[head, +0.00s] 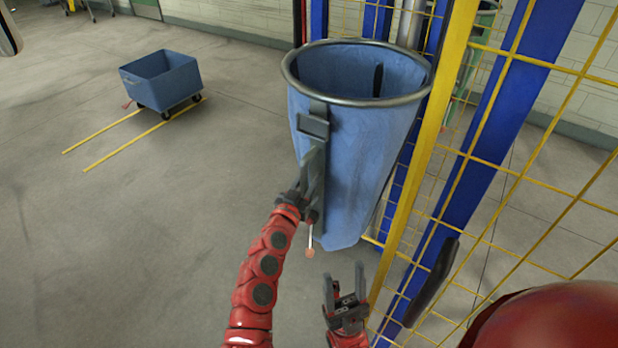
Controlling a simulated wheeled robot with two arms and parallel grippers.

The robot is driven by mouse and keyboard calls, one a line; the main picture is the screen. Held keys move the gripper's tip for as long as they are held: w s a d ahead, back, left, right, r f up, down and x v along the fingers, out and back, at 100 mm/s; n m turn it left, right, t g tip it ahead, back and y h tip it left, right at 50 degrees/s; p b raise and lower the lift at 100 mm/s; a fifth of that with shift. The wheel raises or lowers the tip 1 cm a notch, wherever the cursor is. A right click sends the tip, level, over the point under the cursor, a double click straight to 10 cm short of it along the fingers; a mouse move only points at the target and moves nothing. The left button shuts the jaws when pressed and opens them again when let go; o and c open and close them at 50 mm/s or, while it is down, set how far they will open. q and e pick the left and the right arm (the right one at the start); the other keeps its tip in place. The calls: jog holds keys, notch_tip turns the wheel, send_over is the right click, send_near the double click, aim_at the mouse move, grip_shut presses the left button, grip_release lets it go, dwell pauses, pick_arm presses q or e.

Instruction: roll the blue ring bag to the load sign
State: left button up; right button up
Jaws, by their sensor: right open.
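The blue ring bag (365,165) hangs upright in the centre, a tapered blue sack with a round grey metal ring at its mouth. A dark grey strap with a buckle-like handle (313,125) runs down its near side. My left gripper (313,160) is at this strap, its fingers overlapping it below the handle. I cannot tell whether they are closed on it. My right gripper (345,280) is open and empty, below the bag and apart from it. No load sign is visible.
A yellow mesh fence (480,190) with blue posts (490,130) stands close on the right. A blue wheeled cart (165,85) stands at the back left by yellow floor lines (115,145).

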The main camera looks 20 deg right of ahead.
pick_arm(q)
jog(key=shift+w+d, duration=0.1)
jog(key=shift+f, duration=0.1)
grip_shut()
dwell(1.4)
